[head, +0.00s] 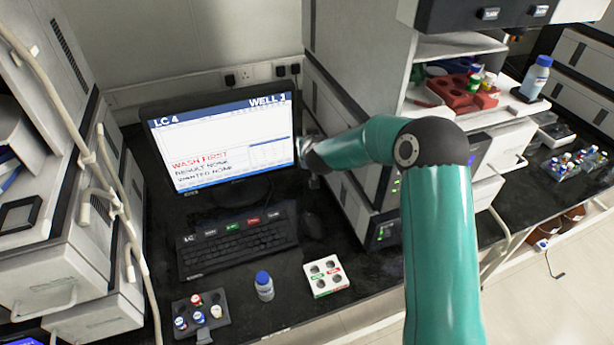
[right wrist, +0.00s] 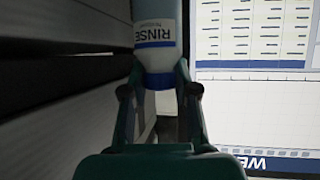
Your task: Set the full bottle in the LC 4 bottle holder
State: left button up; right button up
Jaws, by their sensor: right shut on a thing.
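A bottle (right wrist: 156,38) labelled RINSE, with a blue band on its label, is between the fingers of my right gripper (right wrist: 160,84) in the right wrist view. The gripper is shut on it. In the head view my teal right arm reaches to the right edge of the monitor. The right gripper is mostly hidden there behind the arm's end, and the bottle cannot be made out. How full the bottle is cannot be told. No holder marked LC 4 can be made out. My left gripper is not in view.
The monitor (head: 220,140) shows LC 4 and WASH FIRST. A grey instrument stack (head: 345,150) stands close to its right. A small blue-capped bottle (head: 264,287), a white rack (head: 326,278) and a dark vial tray (head: 190,328) sit in front. Another blue-capped bottle (head: 535,78) stands far right.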

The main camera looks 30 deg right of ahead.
notch_tip(320, 180, down, 11)
jog(key=shift+f, duration=0.15)
dwell(0.4)
jog(key=shift+f, duration=0.2)
jog(key=o, duration=0.9)
